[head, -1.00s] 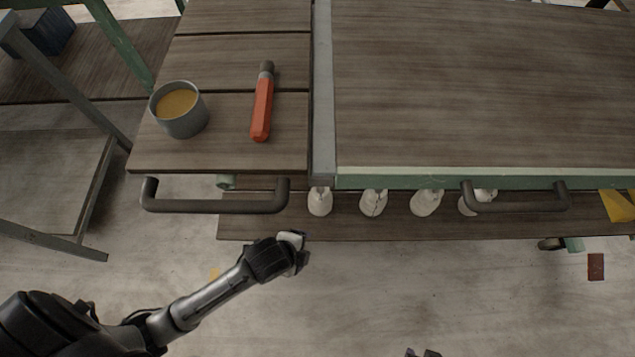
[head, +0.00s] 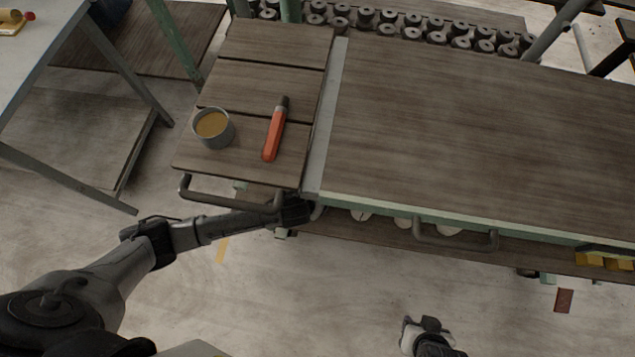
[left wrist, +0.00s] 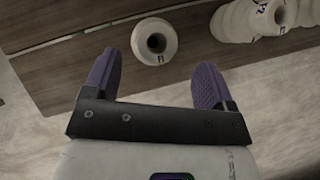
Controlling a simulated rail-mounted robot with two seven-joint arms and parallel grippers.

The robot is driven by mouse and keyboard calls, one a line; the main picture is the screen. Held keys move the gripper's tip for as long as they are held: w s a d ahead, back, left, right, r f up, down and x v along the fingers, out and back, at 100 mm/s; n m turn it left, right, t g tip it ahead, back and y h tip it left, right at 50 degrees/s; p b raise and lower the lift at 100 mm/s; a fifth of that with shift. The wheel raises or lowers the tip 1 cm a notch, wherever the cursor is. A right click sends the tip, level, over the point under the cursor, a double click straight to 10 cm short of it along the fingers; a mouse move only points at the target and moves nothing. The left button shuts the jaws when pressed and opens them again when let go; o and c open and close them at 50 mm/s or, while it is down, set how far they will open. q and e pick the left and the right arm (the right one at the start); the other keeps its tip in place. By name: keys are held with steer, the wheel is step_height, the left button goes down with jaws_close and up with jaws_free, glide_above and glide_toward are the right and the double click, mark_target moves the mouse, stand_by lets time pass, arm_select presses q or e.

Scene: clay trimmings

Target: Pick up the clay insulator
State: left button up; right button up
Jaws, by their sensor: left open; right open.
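The left gripper is open and empty. In the head view its fingertips are hidden by the bench edge. My right gripper (head: 424,322) is open, low over the floor at the front, far from the insulators.
Bar handles (head: 232,200) stick out at the bench front, close above my left arm. Several dark spool-like pieces (head: 365,16) line a back rack.

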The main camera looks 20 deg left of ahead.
arm_select(q)
steer(key=b+x, duration=0.1)
steer(key=x, duration=0.2)
steer(key=b+x, duration=0.1)
steer(key=shift+a+f+b, duration=0.25)
steer(key=shift+f+b, duration=0.05)
steer(key=shift+b, duration=0.05)
steer(key=shift+w+d+f+b, duration=0.1)
steer(key=shift+w+f+b, duration=0.2)
steer(key=shift+w+f, duration=0.2)
steer(key=shift+c, duration=0.3)
steer(key=shift+s, duration=0.1)
steer(key=c, duration=1.2)
steer(key=shift+c, duration=0.2)
steer(key=shift+r, duration=0.1)
